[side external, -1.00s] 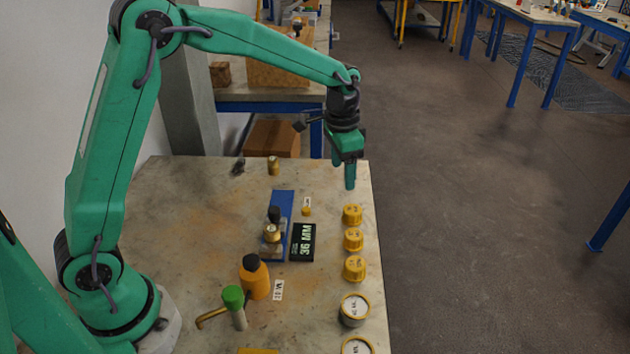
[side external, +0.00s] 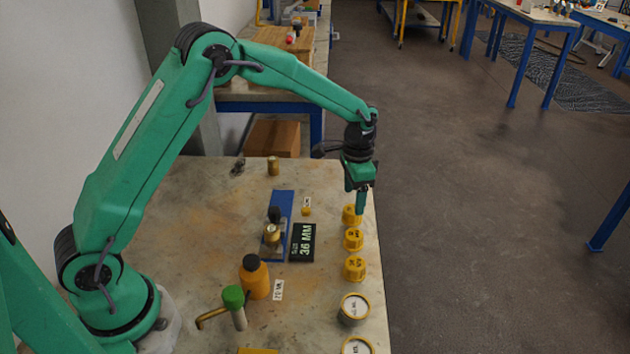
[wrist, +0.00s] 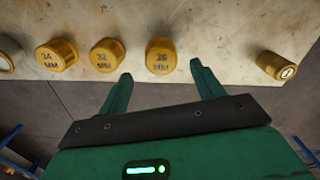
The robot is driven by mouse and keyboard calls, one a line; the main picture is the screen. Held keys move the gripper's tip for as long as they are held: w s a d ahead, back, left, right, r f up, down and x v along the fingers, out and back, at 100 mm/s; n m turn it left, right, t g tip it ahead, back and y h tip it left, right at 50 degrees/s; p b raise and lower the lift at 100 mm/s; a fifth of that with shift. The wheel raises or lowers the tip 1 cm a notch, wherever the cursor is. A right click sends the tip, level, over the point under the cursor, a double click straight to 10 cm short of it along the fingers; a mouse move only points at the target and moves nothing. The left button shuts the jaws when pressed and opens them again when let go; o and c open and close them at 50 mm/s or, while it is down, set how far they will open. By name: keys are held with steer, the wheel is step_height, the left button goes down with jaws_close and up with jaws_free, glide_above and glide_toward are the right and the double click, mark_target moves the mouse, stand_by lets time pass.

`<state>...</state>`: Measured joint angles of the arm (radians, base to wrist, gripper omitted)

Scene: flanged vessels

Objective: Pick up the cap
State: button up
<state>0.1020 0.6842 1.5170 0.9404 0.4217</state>
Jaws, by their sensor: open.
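Three yellow caps stand in a row along the table's right edge in the side view. The far one, marked 36 MM in the wrist view (wrist: 161,56), is the far cap in the side view (side external: 349,214), partly covered by my gripper (side external: 361,208). The middle cap (side external: 353,239) and near cap (side external: 354,268) stand clear; the wrist view shows them marked 32 MM (wrist: 107,54) and 34 MM (wrist: 56,55). My gripper (wrist: 161,74) is open and empty. The 36 MM cap lies just beyond the gap between its fingertips. A dark card (side external: 303,242) reads 36 MM.
A round jar (side external: 354,310) continues the row toward the front. A blue plate (side external: 283,201) with brass fittings, an orange bottle (side external: 254,280) and a green-topped tool (side external: 234,304) stand left. A brass cylinder (side external: 273,166) stands far back. The table edge is close on the right.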

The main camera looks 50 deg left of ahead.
mark_target(352, 209)
steer(key=shift+a+f, duration=0.1)
steer(key=shift+f, duration=2.55)
steer(key=c, duration=1)
steer(key=shift+r, duration=0.15)
steer(key=shift+r, duration=0.5)
steer(key=r, duration=0.3)
steer(key=shift+s+d+r, duration=0.1)
steer(key=shift+d+r, duration=0.05)
steer(key=shift+d, duration=0.1)
steer(key=s+d+r, duration=0.2)
steer(key=d, duration=0.1)
steer(key=s+d+r, duration=0.2)
steer(key=d, duration=0.1)
steer(key=s+d+r, duration=0.2)
steer(key=d, duration=0.1)
steer(key=shift+s+r, duration=0.2)
steer(key=shift+s, duration=0.15)
steer(key=shift+a, duration=0.15)
